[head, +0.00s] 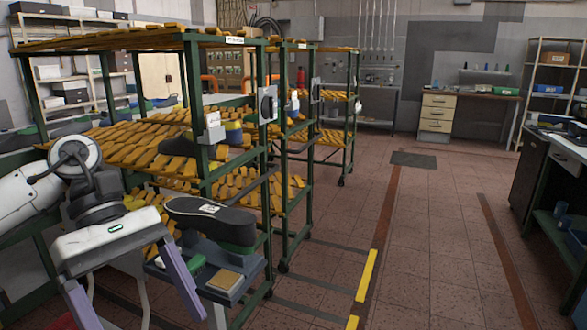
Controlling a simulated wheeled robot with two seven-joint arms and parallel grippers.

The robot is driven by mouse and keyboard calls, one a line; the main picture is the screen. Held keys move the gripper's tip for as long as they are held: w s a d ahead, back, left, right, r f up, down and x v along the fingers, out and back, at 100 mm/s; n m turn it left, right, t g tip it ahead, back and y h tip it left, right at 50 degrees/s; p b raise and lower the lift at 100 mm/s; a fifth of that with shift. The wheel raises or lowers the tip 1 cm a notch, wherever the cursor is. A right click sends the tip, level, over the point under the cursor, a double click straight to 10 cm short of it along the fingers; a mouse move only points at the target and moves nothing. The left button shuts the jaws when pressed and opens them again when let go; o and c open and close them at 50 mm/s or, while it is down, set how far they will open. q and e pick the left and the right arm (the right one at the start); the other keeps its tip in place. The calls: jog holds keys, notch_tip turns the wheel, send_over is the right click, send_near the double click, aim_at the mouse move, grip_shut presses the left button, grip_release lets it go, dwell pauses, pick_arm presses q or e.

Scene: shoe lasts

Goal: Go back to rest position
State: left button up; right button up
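My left gripper (138,303) is at the lower left of the head view. Its two purple fingers are spread wide apart with nothing between them. A dark shoe last (212,220) with a small white label lies just right of and behind the gripper, above a grey tray-like stand (232,290). The last is apart from the fingers. My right gripper is not in view.
Green-framed racks (264,190) with yellow slatted shelves fill the left and centre. A green object (190,263) and a tan block (224,280) lie on the stand. A workbench (572,148) stands at the right edge. The tiled floor (430,240) between is clear.

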pick_arm(q)
jog(key=d+r+n+t+h, duration=0.1)
jog(key=d+n+t+h, duration=0.3)
jog(key=d+n+h, duration=1.4)
jog(key=w+a+f+n+t+y, duration=0.35)
jog(key=f+n+t+y, duration=0.45)
jog(key=n, duration=0.6)
jog(key=w+a+f+n+t+y, duration=0.35)
jog(key=f+n+t+y, duration=0.35)
jog(key=f+n+t, duration=0.5)
jog(key=s+a+f+n+g+y, duration=0.3)
jog(key=s+a+f+n+g, duration=0.1)
jog(key=s+f, duration=0.5)
jog(key=s+a+f+n+g+y, duration=0.3)
jog(key=s+a+f+n+g, duration=0.2)
jog(key=s+f+n, duration=0.4)
notch_tip(320, 180, down, 3)
jog(key=shift+s+f+g, duration=0.15)
jog(key=shift+s+g, duration=0.2)
jog(key=shift+g, duration=0.55)
